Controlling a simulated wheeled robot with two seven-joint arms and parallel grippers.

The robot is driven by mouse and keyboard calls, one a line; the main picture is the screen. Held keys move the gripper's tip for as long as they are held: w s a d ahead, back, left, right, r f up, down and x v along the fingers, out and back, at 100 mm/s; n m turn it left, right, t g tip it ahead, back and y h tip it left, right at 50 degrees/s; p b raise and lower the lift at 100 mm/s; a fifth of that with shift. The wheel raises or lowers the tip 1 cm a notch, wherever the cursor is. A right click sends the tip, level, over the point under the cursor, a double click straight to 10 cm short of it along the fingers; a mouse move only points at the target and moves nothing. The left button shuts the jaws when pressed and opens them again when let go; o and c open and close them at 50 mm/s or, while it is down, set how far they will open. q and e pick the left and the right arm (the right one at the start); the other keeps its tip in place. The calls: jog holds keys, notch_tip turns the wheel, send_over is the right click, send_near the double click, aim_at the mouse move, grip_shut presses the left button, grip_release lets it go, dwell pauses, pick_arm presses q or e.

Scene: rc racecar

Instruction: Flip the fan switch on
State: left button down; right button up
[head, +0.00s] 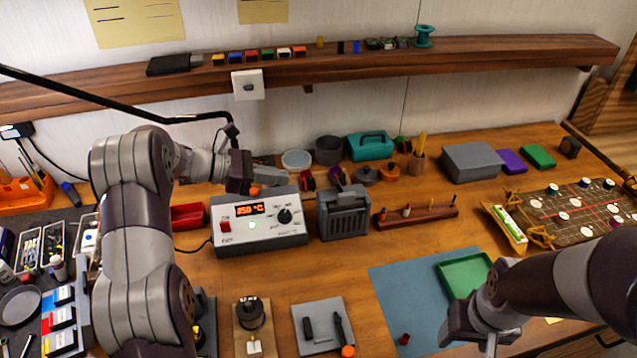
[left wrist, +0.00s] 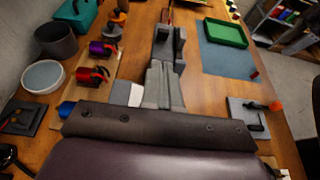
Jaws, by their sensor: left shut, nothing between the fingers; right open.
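A white switch plate (head: 248,84) with a small grey rocker is on the front of the wall shelf; its on or off position is too small to tell. A dark grey slatted box (head: 343,213), which looks like a fan unit, stands on the bench right of the white station. My left gripper (head: 268,175) is shut and empty, below the switch plate and behind the station, pointing right. In the left wrist view its grey fingers (left wrist: 164,88) lie together. My right gripper (head: 484,336) is low at the front right, open, partly hidden by its arm.
The white soldering station (head: 258,222) reads about 350 °C. A wooden shelf (head: 420,62) crosses the wall above, carrying small items. A black lamp arm (head: 110,103) passes near my left arm. A teal box (head: 370,146) and round containers stand behind. A green tray (head: 463,274) lies on a blue mat.

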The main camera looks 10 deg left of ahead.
aim_at(320, 192)
pick_arm(q)
jog(key=p+x, duration=0.3)
jog(key=x, duration=0.7)
jog(key=shift+d, duration=0.15)
jog(key=shift+w+d+r+g+y, duration=0.1)
jog(key=shift+d+r+g+y, duration=0.15)
jog(key=shift+y, duration=0.45)
